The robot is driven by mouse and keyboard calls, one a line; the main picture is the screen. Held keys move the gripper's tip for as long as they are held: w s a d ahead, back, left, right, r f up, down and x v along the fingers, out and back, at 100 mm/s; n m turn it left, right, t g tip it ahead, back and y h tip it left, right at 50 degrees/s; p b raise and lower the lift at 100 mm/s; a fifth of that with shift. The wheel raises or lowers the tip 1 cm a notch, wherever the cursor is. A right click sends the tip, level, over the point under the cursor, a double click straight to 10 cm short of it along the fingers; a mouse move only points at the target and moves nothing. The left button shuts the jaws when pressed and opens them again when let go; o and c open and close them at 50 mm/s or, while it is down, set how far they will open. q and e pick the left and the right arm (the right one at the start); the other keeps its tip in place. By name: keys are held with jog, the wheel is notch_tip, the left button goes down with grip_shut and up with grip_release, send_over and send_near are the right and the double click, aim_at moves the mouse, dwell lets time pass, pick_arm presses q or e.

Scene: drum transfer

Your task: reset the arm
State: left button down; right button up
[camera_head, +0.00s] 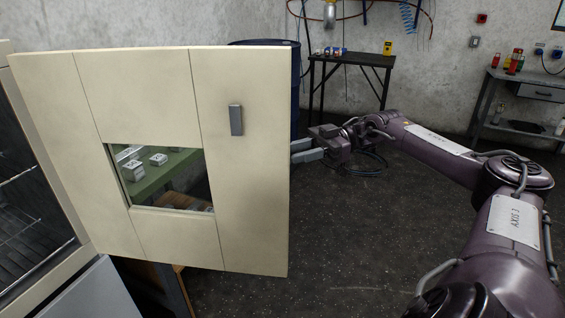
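My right arm comes in from the right side of the head view and reaches toward the middle. Its gripper (306,150) points left, with two grey fingers spread apart beside the right edge of a cream cabinet door (245,190). The finger ends lie at or behind the door's edge, so I cannot tell whether they touch it. The gripper looks open, and no held object shows. The door stands open, with a grey handle (236,120) and a small window. My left gripper is not in view.
The cabinet with wire racks (28,215) is at the left. A blue drum (294,75) stands partly hidden behind the door. A dark table (350,60) and a grey workbench (525,90) stand at the back.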

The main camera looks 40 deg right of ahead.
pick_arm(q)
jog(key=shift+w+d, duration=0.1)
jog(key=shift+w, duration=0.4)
pick_arm(e)
jog(key=shift+s+d, duration=0.25)
jog(key=shift+d, duration=0.35)
